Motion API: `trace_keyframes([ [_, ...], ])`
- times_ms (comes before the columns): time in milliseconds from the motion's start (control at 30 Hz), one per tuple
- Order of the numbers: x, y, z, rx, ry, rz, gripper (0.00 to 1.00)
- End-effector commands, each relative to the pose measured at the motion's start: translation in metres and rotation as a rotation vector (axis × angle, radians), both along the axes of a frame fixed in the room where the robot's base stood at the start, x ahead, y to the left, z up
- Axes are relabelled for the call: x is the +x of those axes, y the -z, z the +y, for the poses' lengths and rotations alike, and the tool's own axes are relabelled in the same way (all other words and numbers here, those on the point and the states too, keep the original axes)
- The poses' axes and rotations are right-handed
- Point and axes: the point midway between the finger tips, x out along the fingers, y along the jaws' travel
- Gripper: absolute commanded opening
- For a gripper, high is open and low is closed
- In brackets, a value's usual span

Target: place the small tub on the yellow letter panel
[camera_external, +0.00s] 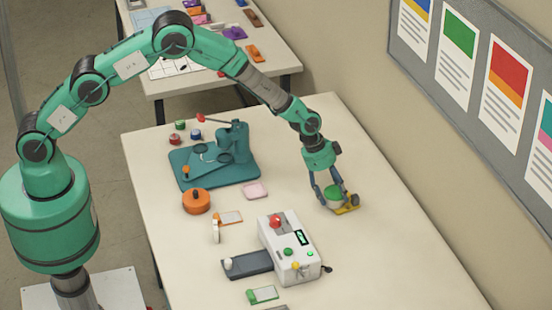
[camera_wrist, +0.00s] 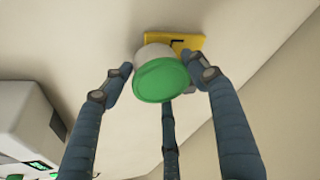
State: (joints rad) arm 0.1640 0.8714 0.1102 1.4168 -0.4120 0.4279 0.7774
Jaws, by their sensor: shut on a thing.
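The small tub (camera_external: 332,192) is white with a green lid. It is at the right part of the table, between the fingers of my gripper (camera_external: 329,191). In the wrist view the tub (camera_wrist: 158,78) shows its green lid toward the camera, with gripper fingers around it. My gripper (camera_wrist: 160,85) is shut on it. The yellow letter panel (camera_external: 351,206) lies right under or beside the tub, partly hidden by it. In the wrist view the panel (camera_wrist: 190,44) shows a dark letter mark, mostly covered. I cannot tell whether the tub touches the panel.
A white machine (camera_external: 290,248) with a red knob stands front centre; it also shows at the left of the wrist view (camera_wrist: 25,110). A teal press (camera_external: 215,160), an orange pot (camera_external: 196,201) and a pink piece (camera_external: 255,190) are to the left. The table right of the machine is clear.

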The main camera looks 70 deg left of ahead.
Motion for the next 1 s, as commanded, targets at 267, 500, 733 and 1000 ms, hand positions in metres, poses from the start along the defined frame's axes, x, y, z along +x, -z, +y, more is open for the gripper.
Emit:
trace_keyframes([
  [267,0.0,0.002,0.0,0.0,0.0,0.0,0.78],
  [500,0.0,0.002,0.0,0.0,0.0,0.0,0.78],
  [733,0.0,-0.004,0.001,-0.001,0.0,-0.001,0.78],
  [1000,-0.008,-0.026,0.006,-0.001,0.0,-0.001,0.78],
])
